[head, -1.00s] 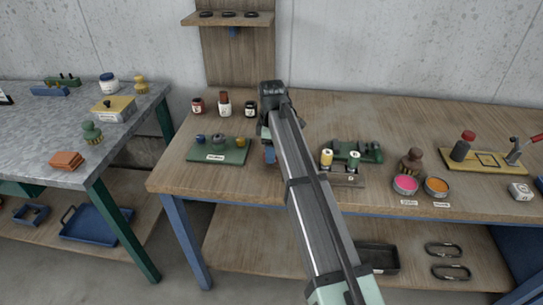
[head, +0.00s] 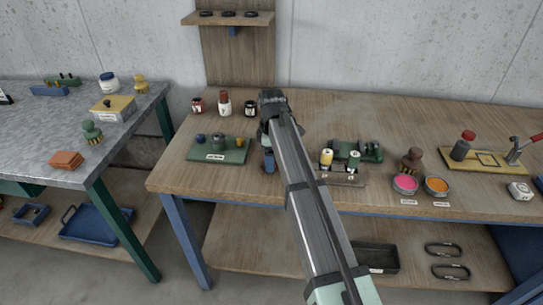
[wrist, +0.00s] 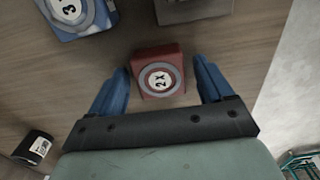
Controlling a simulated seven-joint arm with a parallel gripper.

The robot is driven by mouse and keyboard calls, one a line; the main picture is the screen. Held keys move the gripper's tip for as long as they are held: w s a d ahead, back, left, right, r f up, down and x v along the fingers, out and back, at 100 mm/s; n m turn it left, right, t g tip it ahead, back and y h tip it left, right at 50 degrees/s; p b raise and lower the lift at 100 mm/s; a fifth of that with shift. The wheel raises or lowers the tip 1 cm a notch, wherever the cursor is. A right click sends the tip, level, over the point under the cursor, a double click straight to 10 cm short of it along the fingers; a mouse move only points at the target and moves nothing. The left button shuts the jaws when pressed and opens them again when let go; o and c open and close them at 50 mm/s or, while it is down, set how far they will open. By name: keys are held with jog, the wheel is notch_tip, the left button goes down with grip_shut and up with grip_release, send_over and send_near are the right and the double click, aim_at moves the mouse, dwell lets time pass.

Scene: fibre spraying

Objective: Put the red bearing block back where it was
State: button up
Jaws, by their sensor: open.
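The red bearing block (wrist: 158,70), with a round grey-ringed face marked 2 and X, sits on the wooden bench top in the wrist view. My gripper (wrist: 161,66) is open, with one blue finger on each side of the block. Gaps show between the fingers and the block, so it is not gripped. In the head view my arm hides the red block, and my gripper is mostly hidden behind the arm's end.
A blue block (wrist: 73,15) marked 3 and a grey block's edge (wrist: 195,10) lie beyond the red block. A dark bottle (wrist: 34,148) stands at lower left. In the head view, a green tray (head: 217,156) is left of the arm and a fixture (head: 341,178) right.

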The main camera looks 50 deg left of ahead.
jog(key=shift+r, duration=0.1)
notch_tip(320, 180, up, 12)
dwell(0.6)
dwell(0.5)
